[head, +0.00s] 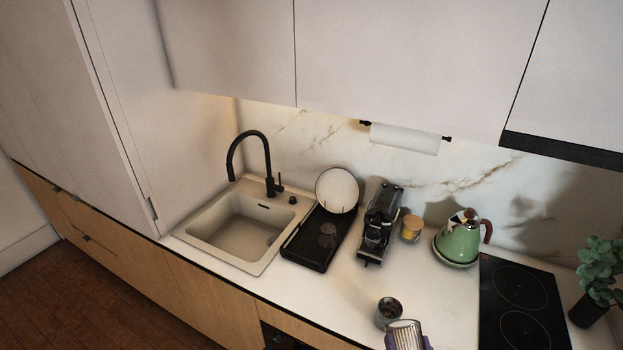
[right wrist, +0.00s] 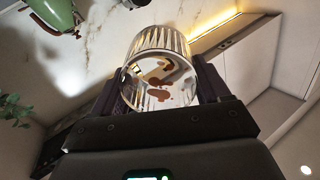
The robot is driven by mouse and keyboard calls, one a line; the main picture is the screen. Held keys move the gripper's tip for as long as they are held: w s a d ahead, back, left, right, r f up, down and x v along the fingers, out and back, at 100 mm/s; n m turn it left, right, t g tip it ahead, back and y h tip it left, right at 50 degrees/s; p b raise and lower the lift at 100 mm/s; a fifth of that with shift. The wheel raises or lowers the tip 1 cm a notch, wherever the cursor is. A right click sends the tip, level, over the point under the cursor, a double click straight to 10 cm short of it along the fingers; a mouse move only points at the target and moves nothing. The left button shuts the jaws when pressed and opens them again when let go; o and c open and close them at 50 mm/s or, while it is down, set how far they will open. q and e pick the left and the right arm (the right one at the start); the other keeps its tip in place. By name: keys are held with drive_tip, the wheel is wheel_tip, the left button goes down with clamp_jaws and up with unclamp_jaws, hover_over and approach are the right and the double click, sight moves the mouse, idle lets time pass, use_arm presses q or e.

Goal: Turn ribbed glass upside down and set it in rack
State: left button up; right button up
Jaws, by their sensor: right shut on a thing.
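The ribbed glass (head: 404,328) is at the bottom of the head view, above the front of the counter. My right gripper (head: 408,341) is shut around its sides. In the right wrist view the clear ribbed glass (right wrist: 160,42) sits between the two dark fingers, with one round end facing the camera. I cannot tell for sure which end is its mouth. The black rack (head: 304,262) stands right of the sink, holding an upright white plate (head: 337,190) at the back and a dark glass (head: 328,235) near its middle. My left gripper is not in view.
A metal-looking cup (head: 389,312) stands just left of the held glass. The sink (head: 240,226) is left of the rack. Counter between rack and cup is clear.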

sight(413, 342)
drive_tip(key=r+p, duration=0.4)
drive_tip(key=r, duration=0.1)
drive_tip(key=r+p, duration=0.3)
drive_tip(key=shift+w+d, duration=0.1)
drive_tip(key=shift+w, duration=0.15)
drive_tip(key=shift+r+p, duration=0.35)
drive_tip(key=shift+p, duration=0.05)
drive_tip(key=m, duration=0.5)
drive_tip(key=shift+m, duration=0.3)
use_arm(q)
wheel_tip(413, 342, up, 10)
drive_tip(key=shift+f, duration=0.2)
use_arm(e)
drive_tip(key=m, duration=0.3)
drive_tip(key=shift+m, duration=0.3)
drive_tip(key=m, duration=0.5)
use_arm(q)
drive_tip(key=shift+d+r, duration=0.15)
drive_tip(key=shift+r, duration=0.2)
use_arm(e)
drive_tip(key=m, duration=0.3)
drive_tip(key=shift+m, duration=0.4)
